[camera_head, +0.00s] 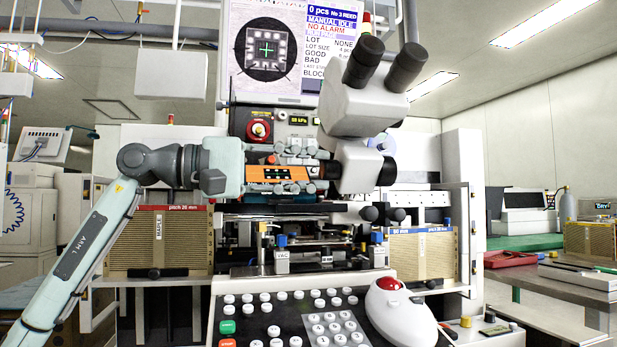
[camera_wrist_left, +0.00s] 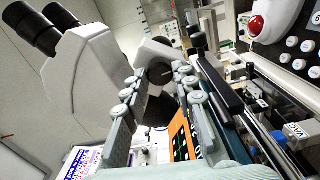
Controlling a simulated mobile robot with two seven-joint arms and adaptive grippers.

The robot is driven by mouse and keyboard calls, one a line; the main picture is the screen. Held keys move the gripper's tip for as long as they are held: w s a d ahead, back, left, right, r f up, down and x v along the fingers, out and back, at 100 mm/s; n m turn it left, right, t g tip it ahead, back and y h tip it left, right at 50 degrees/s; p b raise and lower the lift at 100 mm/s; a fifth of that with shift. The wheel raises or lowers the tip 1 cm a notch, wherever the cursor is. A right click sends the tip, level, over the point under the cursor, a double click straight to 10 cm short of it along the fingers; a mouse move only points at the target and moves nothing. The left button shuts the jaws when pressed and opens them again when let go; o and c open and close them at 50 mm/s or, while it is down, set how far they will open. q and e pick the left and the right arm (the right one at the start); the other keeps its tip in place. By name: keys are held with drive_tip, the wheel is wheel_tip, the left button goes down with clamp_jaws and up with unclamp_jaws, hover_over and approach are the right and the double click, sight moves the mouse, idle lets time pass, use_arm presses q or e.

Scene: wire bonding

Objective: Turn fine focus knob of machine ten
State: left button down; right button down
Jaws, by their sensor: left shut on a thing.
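The microscope (camera_head: 362,100) of the machine stands in the middle of the head view, with two black eyepieces. Its focus housing (camera_head: 360,168) is below, with a black knob (camera_head: 388,171) on the right side. The fingers hide part of this knob. I cannot read a machine number. My right gripper is not in view.
A monitor (camera_head: 268,48) hangs behind the microscope. An orange-framed panel (camera_head: 277,174) sits right behind my left gripper. Below are the work stage (camera_head: 318,255), a keypad (camera_head: 290,318) and a white trackball unit (camera_head: 402,312). Slotted magazines (camera_head: 160,242) stand at both sides.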

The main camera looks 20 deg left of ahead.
use_arm(q)
drive_tip(key=shift+f+m, duration=0.1)
drive_tip(key=shift+m, duration=0.4)
drive_tip(key=m+b, duration=0.1)
drive_tip(key=m, duration=0.3)
drive_tip(key=shift+m, duration=0.3)
drive_tip(key=shift+m+b, duration=0.65)
drive_tip(key=shift+m, duration=1.45)
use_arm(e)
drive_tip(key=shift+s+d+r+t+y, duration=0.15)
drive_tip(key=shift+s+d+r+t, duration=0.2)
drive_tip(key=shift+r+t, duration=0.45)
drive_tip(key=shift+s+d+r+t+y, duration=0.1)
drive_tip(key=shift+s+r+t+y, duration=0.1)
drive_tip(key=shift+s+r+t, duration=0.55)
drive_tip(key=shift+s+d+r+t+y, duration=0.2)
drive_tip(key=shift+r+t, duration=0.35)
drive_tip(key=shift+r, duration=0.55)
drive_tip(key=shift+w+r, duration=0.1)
use_arm(q)
drive_tip(key=c, duration=1.2)
unclamp_jaws()
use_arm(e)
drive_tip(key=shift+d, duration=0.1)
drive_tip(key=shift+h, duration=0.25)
use_arm(q)
drive_tip(key=shift+a, duration=0.15)
